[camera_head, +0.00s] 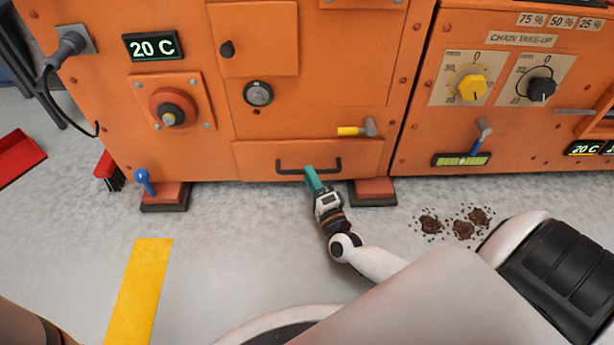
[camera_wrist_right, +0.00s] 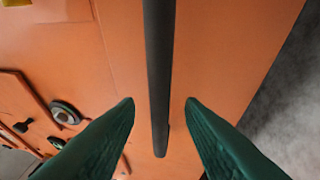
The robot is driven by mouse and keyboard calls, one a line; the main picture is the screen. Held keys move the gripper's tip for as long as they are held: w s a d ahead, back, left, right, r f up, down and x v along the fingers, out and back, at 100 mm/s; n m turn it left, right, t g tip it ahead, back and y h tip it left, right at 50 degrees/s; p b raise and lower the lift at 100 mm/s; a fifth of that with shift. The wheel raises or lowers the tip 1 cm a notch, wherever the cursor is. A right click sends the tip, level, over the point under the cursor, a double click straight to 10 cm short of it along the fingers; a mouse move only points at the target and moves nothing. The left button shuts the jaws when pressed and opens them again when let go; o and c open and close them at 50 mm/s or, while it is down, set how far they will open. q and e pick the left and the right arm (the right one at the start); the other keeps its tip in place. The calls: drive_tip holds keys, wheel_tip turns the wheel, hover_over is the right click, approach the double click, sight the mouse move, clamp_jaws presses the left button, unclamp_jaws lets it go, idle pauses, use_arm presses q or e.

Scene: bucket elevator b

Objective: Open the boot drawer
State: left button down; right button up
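The boot drawer (camera_head: 360,158) is the low orange panel at the bottom of the orange machine, and its front looks flush with the machine. A dark bar handle (camera_head: 291,171) runs across it. My right gripper (camera_head: 310,172) is at the handle's middle in the head view. In the right wrist view the handle (camera_wrist_right: 159,75) runs between the two green fingers of my right gripper (camera_wrist_right: 160,108), with a gap on both sides. The fingers are open. I cannot tell how deep the bar sits between them. My left gripper is not in view.
Brown clumps (camera_head: 463,229) lie on the grey floor at right. A red brush (camera_head: 108,170) and a blue-handled lever (camera_head: 145,181) are at left. The floor before the drawer is otherwise clear.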

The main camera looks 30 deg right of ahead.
drive_tip(key=shift+b+x, duration=0.35)
drive_tip(key=shift+x, duration=1)
clamp_jaws()
